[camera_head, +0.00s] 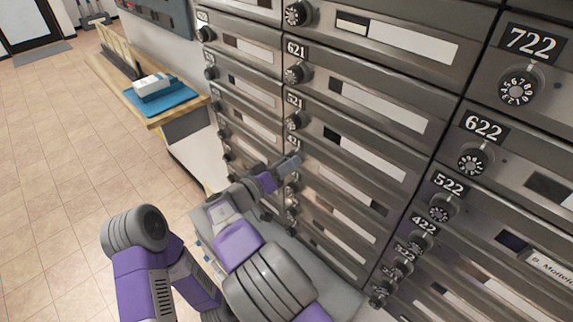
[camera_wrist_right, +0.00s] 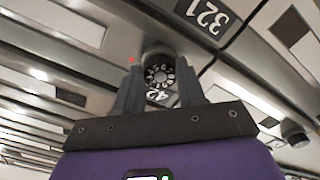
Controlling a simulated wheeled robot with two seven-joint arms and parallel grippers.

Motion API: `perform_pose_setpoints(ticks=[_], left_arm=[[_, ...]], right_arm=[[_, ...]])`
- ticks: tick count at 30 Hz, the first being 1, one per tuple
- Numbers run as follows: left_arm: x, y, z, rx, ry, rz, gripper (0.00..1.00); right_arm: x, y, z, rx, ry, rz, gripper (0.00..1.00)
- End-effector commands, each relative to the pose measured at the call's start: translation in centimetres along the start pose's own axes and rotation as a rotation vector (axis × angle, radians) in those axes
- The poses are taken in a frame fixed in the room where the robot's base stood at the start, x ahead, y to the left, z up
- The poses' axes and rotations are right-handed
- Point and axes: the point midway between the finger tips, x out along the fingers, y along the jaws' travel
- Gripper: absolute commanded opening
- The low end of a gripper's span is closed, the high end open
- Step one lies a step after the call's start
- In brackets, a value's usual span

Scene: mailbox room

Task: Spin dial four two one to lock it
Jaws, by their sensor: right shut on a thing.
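The round black number dial (camera_wrist_right: 160,72) of box 421 sits between the two fingers of my right gripper (camera_wrist_right: 160,86) in the right wrist view. Its number plate is partly hidden below the dial by the gripper. The fingers are shut on the dial from both sides. In the head view my right gripper (camera_head: 293,164) reaches up to the box front just below the 421 plate (camera_head: 293,143), and it hides the dial there. My left gripper is not in view.
Metal mailboxes with similar dials fill the wall, such as the 521 dial (camera_head: 294,121) above and the 522 dial (camera_head: 440,211) to the right. A wooden counter (camera_head: 165,115) holds a blue tray (camera_head: 178,101) at left. The tiled floor (camera_head: 60,150) at left is open.

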Motion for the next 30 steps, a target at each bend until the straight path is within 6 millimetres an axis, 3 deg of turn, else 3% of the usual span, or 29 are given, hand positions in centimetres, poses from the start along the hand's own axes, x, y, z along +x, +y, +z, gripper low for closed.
perform_pose_setpoints(ticks=[18,30], left_arm=[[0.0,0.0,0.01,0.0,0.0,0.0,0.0],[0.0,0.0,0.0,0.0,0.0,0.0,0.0]], right_arm=[[-0.03,-0.07,-0.2,0.566,0.004,0.0,0.09],[0.0,-0.09,-0.25,0.782,0.004,-0.001,0.09]])
